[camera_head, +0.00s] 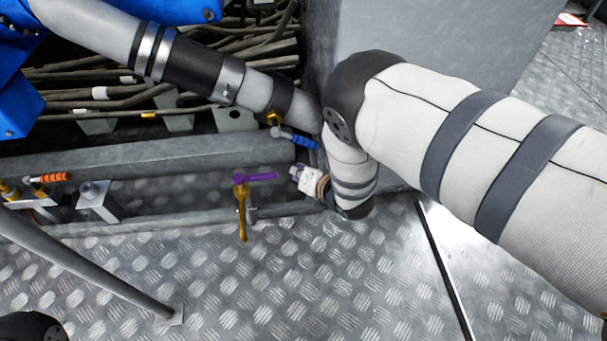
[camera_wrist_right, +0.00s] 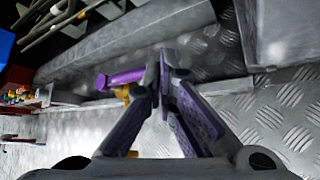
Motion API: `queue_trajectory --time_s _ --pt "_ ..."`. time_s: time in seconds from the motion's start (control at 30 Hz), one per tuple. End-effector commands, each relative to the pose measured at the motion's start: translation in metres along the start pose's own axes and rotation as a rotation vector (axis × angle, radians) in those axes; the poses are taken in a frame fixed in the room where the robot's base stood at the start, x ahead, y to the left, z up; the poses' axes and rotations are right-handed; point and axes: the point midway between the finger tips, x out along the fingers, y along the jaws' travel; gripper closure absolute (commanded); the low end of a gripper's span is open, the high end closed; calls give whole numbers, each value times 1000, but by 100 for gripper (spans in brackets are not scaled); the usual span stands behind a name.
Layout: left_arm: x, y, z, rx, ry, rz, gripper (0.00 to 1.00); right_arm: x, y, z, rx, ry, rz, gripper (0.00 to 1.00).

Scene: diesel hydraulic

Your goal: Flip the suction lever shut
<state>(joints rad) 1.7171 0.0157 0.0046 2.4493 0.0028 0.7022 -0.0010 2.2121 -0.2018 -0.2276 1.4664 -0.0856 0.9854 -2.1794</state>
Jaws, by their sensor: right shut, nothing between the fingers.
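A purple lever (camera_head: 258,177) sits on top of a brass valve (camera_head: 241,205) and points right, roughly level. In the right wrist view the purple lever (camera_wrist_right: 122,78) lies just left of the fingertips, and part of the brass body shows behind the left finger. A blue lever (camera_head: 305,140) and an orange lever (camera_head: 54,177) are on other valves. No label shows which one is the suction lever. My right gripper (camera_head: 295,171) is just right of the purple lever's free end. Its fingers (camera_wrist_right: 160,62) are together and empty. I cannot tell whether they touch the lever.
A grey rail (camera_head: 150,150) runs behind the valves, with pipes and cables (camera_head: 110,90) beyond it. A large grey box (camera_head: 420,40) stands behind my right arm. A slanted grey pipe (camera_head: 90,265) crosses the lower left.

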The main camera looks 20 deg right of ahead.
Motion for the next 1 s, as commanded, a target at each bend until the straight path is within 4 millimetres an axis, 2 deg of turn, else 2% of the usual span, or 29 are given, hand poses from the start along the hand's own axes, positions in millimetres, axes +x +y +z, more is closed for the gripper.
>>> queue_trajectory --time_s 0.03,0.2,0.3,0.47,1.0 --pt "8 0 -4 1 -18 -1 49 15 -5 -6 3 3 -2 100" --pt "23 -1 -8 6 -57 -4 49 51 -5 -5 3 2 -3 100" --pt "19 -1 -4 5 -49 -4 49 40 -1 19 3 -3 -3 100" --pt "18 -1 -4 5 -49 -4 49 34 0 35 1 -1 -1 100" --pt "18 -1 -4 5 -47 -3 49 31 -3 40 -6 1 -7 100"
